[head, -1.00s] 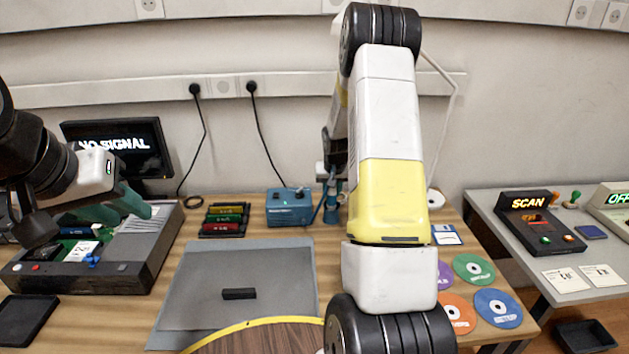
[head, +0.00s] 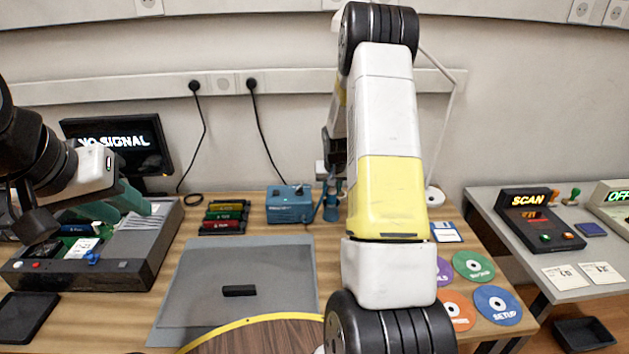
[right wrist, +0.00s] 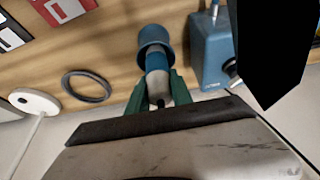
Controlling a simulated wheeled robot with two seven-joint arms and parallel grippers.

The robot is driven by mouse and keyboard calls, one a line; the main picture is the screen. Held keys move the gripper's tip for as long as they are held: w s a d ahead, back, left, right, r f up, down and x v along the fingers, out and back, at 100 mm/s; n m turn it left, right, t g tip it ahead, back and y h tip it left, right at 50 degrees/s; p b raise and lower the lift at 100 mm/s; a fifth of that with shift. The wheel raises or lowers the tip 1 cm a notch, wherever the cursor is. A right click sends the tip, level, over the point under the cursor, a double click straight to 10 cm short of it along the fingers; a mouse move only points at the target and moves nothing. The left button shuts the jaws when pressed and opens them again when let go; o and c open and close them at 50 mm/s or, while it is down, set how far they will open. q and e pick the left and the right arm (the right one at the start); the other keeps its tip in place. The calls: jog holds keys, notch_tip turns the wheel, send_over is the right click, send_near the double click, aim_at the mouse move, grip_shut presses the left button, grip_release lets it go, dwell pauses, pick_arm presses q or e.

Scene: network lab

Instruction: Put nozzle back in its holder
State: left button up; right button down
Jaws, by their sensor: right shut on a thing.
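In the right wrist view my right gripper (right wrist: 158,92) has green fingers shut on the nozzle (right wrist: 157,82), a pale and blue piece with a dark end. The blue round holder (right wrist: 151,36) lies directly in line beyond the nozzle. The nozzle overlaps the holder there, and I cannot tell whether it is inside. In the head view the blue holder (head: 331,212) stands beside the blue station box; my right arm partly hides the right gripper and nozzle. My left gripper (head: 135,213) has teal fingers apart, empty above the grey console.
The blue station box (head: 289,205) stands close left of the holder. A black cable ring (right wrist: 86,87) and a white round spool (right wrist: 34,102) lie nearby. Coloured cartridges (head: 224,217), a grey mat (head: 240,270) and several discs (head: 497,305) occupy the table.

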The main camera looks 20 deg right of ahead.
jog(key=shift+f, duration=0.3)
dwell(0.4)
jog(key=c, duration=1.1)
grip_release()
jog(key=shift+o, duration=0.2)
jog(key=shift+o, duration=1.2)
jog(key=shift+r, duration=0.1)
jog(key=shift+r, duration=3.9)
